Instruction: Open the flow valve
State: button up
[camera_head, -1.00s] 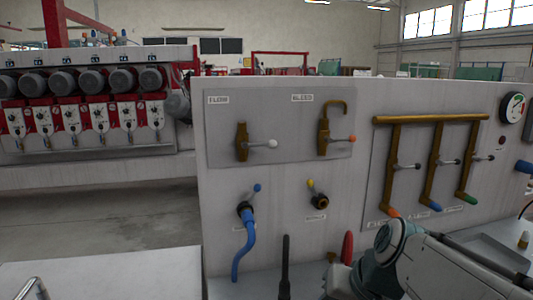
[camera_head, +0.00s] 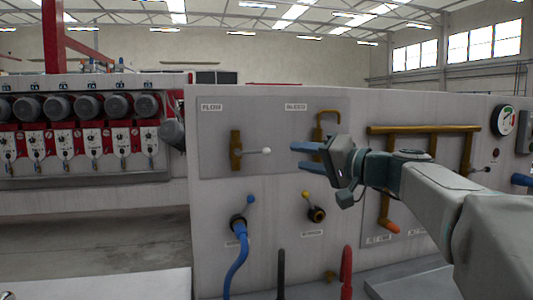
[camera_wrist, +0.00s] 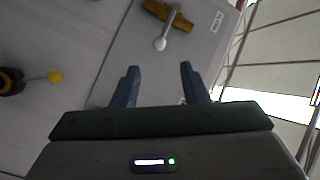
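The flow valve (camera_head: 236,150) is a brass body on the grey panel under the FLOW label (camera_head: 212,107). Its lever points right and ends in a white ball knob (camera_head: 266,151). The wrist view shows the valve (camera_wrist: 180,20) at the top with its white knob (camera_wrist: 160,44) ahead of the fingers. My gripper (camera_head: 298,157) is to the right of the knob, its blue fingers pointing left toward it. In the wrist view the fingers (camera_wrist: 159,68) are spread and empty, apart from the knob.
The bleed valve (camera_head: 319,135) is right of the flow valve, partly hidden by my gripper. Below are a blue-knobbed valve with a blue hose (camera_head: 237,250) and a yellow-knobbed outlet (camera_head: 316,214). Brass piping (camera_head: 425,130) runs along the panel behind my arm.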

aim_at(266, 151)
jog(key=p+x, duration=0.2)
jog(key=x, duration=0.9)
jog(key=shift+w+a, duration=0.2)
jog(key=shift+a, duration=0.05)
grip_shut()
